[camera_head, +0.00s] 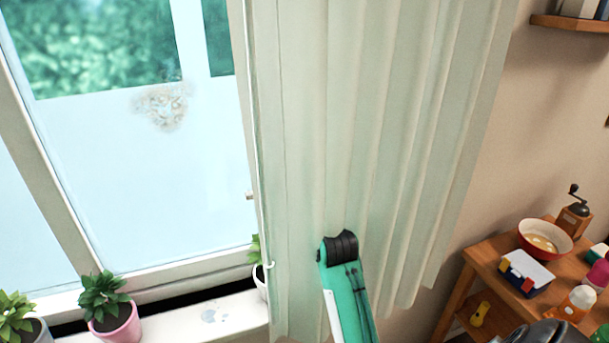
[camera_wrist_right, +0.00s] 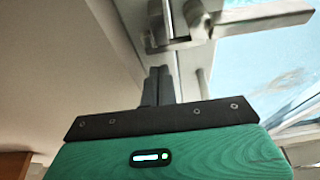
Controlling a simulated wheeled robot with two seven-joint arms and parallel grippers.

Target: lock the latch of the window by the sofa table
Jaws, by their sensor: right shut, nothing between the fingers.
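The window (camera_head: 150,160) fills the left of the head view, with its lower panes frosted. A small light piece (camera_head: 250,196) sticks out at the frame by the curtain's left edge; I cannot tell if it is the latch. In the right wrist view, a grey metal latch (camera_wrist_right: 262,18) with a lever sits on the window frame at the top. My right gripper (camera_wrist_right: 159,72) is shut and empty, its dark fingertips just below the latch's block; I cannot tell if they touch. In the head view its fingers are hidden, and my left gripper is not visible.
Potted plants (camera_head: 115,322) stand on the sill (camera_head: 205,318). At right, a wooden table (camera_head: 485,250) holds a red bowl (camera_head: 545,238), a coffee grinder (camera_head: 573,213) and a small box (camera_head: 526,272).

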